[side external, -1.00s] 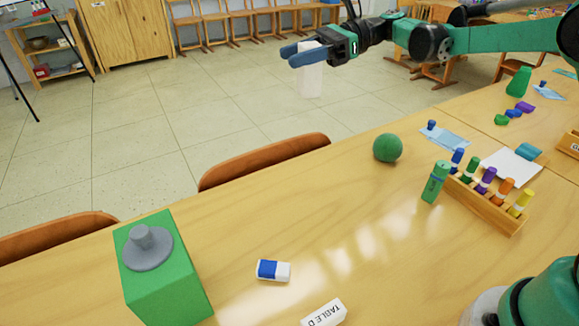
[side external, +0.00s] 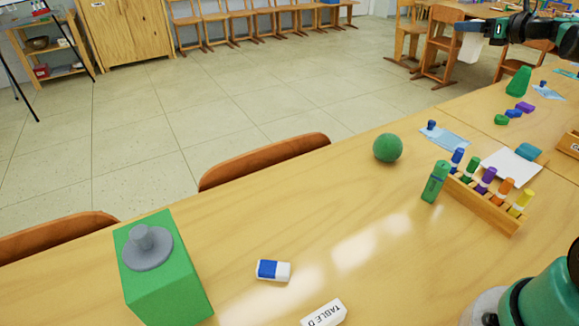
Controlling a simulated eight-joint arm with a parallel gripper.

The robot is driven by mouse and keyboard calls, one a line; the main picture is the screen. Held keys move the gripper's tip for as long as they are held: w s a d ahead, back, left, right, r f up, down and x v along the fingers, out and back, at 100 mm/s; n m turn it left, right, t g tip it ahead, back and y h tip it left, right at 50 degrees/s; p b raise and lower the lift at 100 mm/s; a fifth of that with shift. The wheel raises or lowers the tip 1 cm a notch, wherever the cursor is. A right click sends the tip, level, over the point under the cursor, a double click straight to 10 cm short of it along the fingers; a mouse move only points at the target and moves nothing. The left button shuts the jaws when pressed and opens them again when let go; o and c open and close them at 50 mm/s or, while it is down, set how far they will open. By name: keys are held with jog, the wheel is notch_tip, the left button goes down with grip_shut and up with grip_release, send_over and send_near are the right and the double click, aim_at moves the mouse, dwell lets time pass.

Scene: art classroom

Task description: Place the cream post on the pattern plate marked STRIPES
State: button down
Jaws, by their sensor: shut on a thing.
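My gripper (side external: 470,25) is at the upper right of the side external view, raised above and beyond the table. It is shut on the cream post (side external: 469,48), which hangs upright below the blue fingers. The post is clear of every surface. No plate marked STRIPES can be made out in this view.
The table's middle is clear.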

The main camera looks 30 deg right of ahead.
jog(key=shift+s+d+f+h, duration=0.3)
jog(key=shift+s+d+f, duration=0.15)
jog(key=shift+d+f, duration=0.25)
jog(key=shift+f, duration=9.3)
jog(key=shift+f, duration=0.1)
jog(key=shift+c, duration=2.1)
grip_release()
jog(key=shift+s, duration=0.25)
jog(key=s, duration=0.2)
jog(key=s+r, duration=0.1)
jog(key=s, duration=0.4)
jog(key=shift+r, duration=0.35)
